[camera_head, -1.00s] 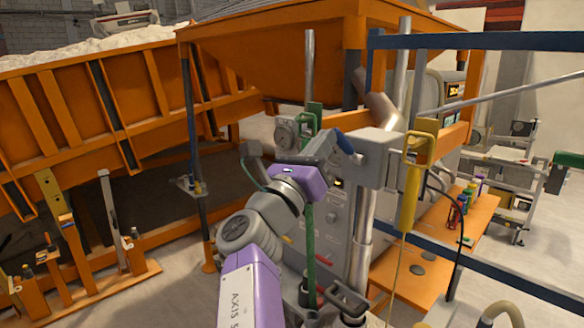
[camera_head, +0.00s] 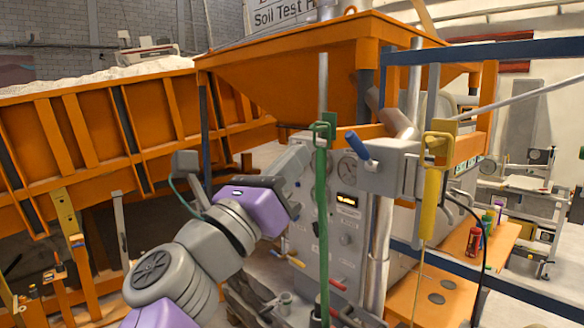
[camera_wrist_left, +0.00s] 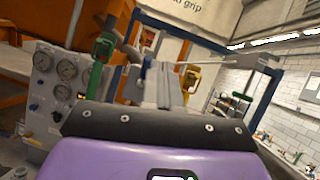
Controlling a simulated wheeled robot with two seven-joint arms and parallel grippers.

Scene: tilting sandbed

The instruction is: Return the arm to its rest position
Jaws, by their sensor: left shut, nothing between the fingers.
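My left arm comes in from the lower left of the head view, with purple and grey links. My left gripper (camera_head: 290,168) points up and to the right in front of the control panel (camera_head: 340,235). It is shut and empty. The blue-handled lever (camera_head: 358,146) on the grey box (camera_head: 392,168) is to its right and appears apart from it. In the wrist view the gripper's dark mount and purple wrist fill the lower part. My right gripper is not in view.
A green clamp and rod (camera_head: 321,190) and a yellow handle (camera_head: 431,195) stand close to the right. A blue rail (camera_head: 490,50) crosses the upper right. The orange hopper (camera_head: 290,75) hangs above, and the orange sandbed (camera_head: 85,130) is at left.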

